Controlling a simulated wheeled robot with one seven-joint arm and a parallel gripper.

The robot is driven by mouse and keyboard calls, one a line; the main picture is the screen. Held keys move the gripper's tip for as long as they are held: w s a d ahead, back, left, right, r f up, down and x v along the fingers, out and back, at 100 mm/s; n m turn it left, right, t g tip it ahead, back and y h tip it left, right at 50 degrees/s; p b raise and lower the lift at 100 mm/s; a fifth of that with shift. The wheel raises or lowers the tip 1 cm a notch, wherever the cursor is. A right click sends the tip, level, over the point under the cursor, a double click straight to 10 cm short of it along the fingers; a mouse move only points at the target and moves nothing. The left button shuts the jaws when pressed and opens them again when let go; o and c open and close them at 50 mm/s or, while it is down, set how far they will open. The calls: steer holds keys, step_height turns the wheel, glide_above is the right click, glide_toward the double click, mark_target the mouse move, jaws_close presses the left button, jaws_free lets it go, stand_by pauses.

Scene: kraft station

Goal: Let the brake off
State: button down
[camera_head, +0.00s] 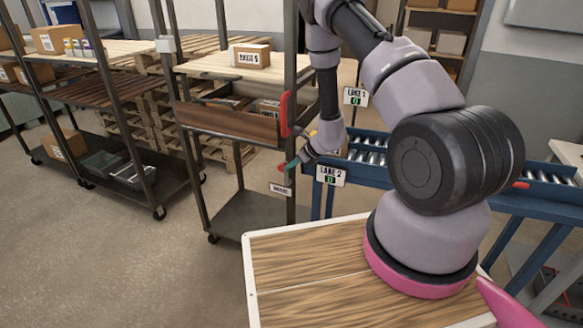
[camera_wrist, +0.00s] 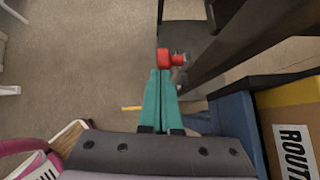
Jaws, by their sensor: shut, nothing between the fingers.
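A small red knob (camera_head: 281,167), which looks like the brake, is on the cart post above a small white label (camera_head: 280,190) whose text is hard to read. In the wrist view the red knob (camera_wrist: 168,59) lies just beyond my fingertips, with a short stub to its right. My gripper (camera_head: 290,164) has teal fingers, shut and empty, pointing at the knob. The fingers (camera_wrist: 159,74) are together in the wrist view. I cannot tell whether the tips touch the knob. The cart (camera_head: 228,122) has an open drawer with boxes in it.
A larger red handle (camera_head: 284,114) is higher on the same post. A blue roller conveyor (camera_head: 367,170) with lane signs stands to the right, close to my arm. A second cart (camera_head: 100,185) stands left. Floor in front of the carts is clear.

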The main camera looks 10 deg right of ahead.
steer(key=shift+w+a, duration=0.1)
steer(key=shift+w+a+r, duration=0.2)
steer(key=shift+w+a, duration=0.25)
steer(key=shift+a, duration=0.2)
steer(key=w+a+f, duration=0.3)
steer(key=w+a, duration=0.3)
steer(key=a, duration=0.2)
steer(key=shift+w+a+f, duration=0.2)
steer(key=shift+a+f, duration=0.15)
steer(key=shift+a, duration=0.05)
stand_by(0.9)
